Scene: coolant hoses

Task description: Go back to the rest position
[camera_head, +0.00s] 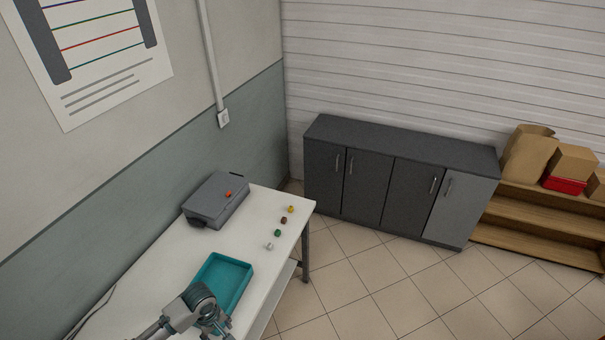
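My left arm comes in at the lower left, and my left gripper (218,328) is low in the picture over the near end of the white table (170,265). It overlaps the near edge of the teal tray (237,284) in the view. Its fingers are small and cut by the bottom edge, so I cannot tell whether they are open or hold anything. My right gripper is not in view. The visible part of the tray is empty. A grey box (214,200) with a small orange-red part (228,194) on top stands at the table's far end.
Small yellow (291,209), brown (283,220), green (277,233) and whitish (269,246) pieces line the table's right side. A dark cabinet (400,140) stands by the back wall. The tiled floor (370,290) is clear.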

